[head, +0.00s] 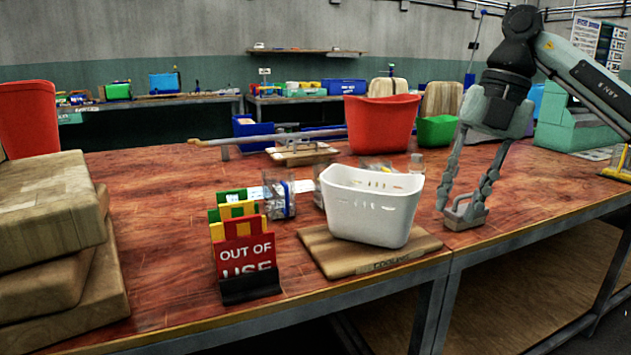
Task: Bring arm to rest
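My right gripper (465,208) hangs from the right arm with its fingers pointing down, at the front right part of the wooden table (335,290). It is to the right of the white basket. Its two grey fingers stand apart along their length. A grey block-like shape is at their lower ends, close to the tabletop. I cannot tell whether this is the fingertips or a thing between them, nor whether it touches the table. My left gripper is not in view.
A white basket (370,210) stands on a wooden board (335,262). A red "out of use" sign (245,255) stands in a black holder on the left. Stacked wooden blocks (50,215) are at far left. A red bin (382,122) and green bin (437,130) stand behind.

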